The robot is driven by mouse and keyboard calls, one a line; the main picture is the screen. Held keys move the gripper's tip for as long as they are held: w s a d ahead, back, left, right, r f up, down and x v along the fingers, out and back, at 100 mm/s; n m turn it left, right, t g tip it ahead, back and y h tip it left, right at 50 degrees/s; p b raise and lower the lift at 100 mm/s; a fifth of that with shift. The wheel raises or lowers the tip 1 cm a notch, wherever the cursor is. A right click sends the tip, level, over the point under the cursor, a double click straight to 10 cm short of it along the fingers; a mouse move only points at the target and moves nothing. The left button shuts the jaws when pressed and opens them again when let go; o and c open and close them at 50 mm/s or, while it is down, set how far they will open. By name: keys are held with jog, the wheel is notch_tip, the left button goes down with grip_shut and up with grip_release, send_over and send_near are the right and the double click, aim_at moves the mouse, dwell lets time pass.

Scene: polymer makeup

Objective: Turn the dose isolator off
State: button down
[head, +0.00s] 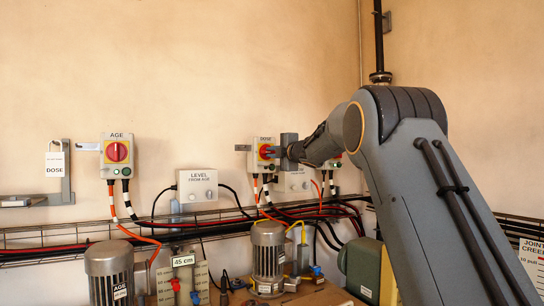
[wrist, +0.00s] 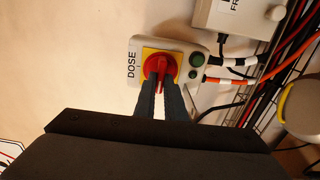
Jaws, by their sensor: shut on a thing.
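In the wrist view the isolator box (wrist: 188,48) carries the word DOSE, a yellow plate and a red rotary handle (wrist: 159,66). My gripper (wrist: 160,88) is shut on the red handle, one dark finger on each side of its grip. In the wrist view the handle's grip appears to run roughly along the line of the DOSE lettering.
The AGE isolator (head: 117,154) with a similar red handle is further left, beside the LEVEL FROM AGE box (head: 197,185). Cables and a wire tray (head: 60,240) run below. Motors (head: 268,250) stand at the bottom.

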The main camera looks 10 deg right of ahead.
jog(key=shift+f, duration=0.1)
dwell(0.4)
jog(key=c, duration=1.8)
grip_release()
jog(key=shift+b+v, duration=1.25)
jog(key=shift+v, duration=2.65)
